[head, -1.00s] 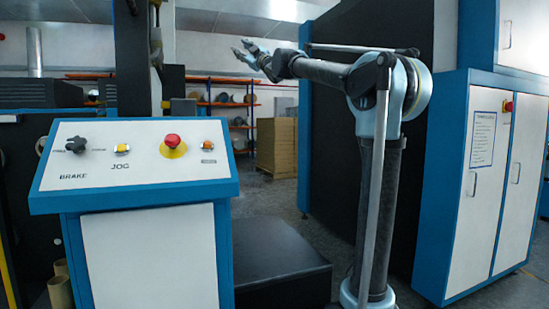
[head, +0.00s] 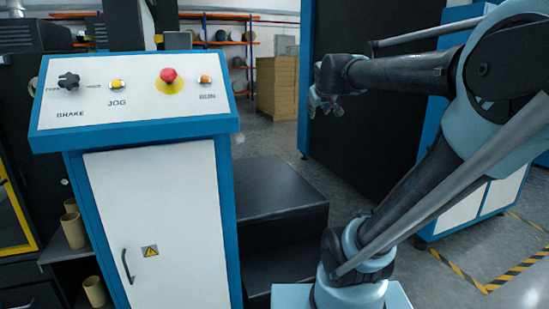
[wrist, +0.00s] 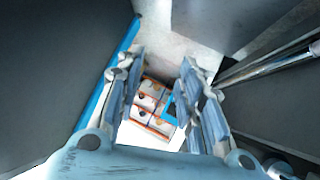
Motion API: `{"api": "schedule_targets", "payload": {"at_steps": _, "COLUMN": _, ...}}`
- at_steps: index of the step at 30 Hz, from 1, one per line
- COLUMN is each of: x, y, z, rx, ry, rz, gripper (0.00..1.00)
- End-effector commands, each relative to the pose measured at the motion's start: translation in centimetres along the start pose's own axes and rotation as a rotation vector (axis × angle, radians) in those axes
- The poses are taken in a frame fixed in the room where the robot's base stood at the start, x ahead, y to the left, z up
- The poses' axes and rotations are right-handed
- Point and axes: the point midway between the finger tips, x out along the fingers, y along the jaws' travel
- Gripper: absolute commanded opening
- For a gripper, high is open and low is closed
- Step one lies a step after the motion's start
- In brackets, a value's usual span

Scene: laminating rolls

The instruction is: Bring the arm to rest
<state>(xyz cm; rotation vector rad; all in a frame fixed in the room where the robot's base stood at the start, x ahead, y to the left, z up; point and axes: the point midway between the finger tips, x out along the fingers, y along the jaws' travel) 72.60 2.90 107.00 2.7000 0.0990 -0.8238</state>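A low black block (head: 270,205) stands beside the console. A dark tall machine side (head: 375,125) is behind my arm. Cardboard stacks (head: 277,88) stand farther back.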

Motion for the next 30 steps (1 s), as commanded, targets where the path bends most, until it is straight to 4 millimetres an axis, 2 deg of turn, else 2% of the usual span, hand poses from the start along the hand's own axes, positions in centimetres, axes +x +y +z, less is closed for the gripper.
{"api": "schedule_targets", "payload": {"at_steps": 1, "x": -0.2, "y": -0.3, "z": 3.3, "rx": 0.023, "ry": -0.055, "rz": -0.004, "gripper": 0.35}}
{"api": "schedule_targets", "payload": {"at_steps": 9, "x": -2.0, "y": -3.2, "z": 19.6, "rx": 0.134, "ry": -0.356, "rz": -0.049, "gripper": 0.35}}
{"api": "schedule_targets", "payload": {"at_steps": 15, "x": -4.3, "y": -6.4, "z": 30.9, "rx": 0.211, "ry": -0.571, "rz": -0.097, "gripper": 0.35}}
{"api": "schedule_targets", "payload": {"at_steps": 18, "x": -5.6, "y": -8.0, "z": 35.3, "rx": 0.240, "ry": -0.659, "rz": -0.121, "gripper": 0.35}}
{"api": "schedule_targets", "payload": {"at_steps": 21, "x": -6.5, "y": -9.2, "z": 38.4, "rx": 0.261, "ry": -0.724, "rz": -0.141, "gripper": 0.35}}
{"api": "schedule_targets", "payload": {"at_steps": 24, "x": -7.1, "y": -10.1, "z": 40.1, "rx": 0.271, "ry": -0.760, "rz": -0.153, "gripper": 0.35}}
{"api": "schedule_targets", "payload": {"at_steps": 30, "x": -7.3, "y": -10.3, "z": 40.6, "rx": 0.274, "ry": -0.773, "rz": -0.157, "gripper": 0.35}}
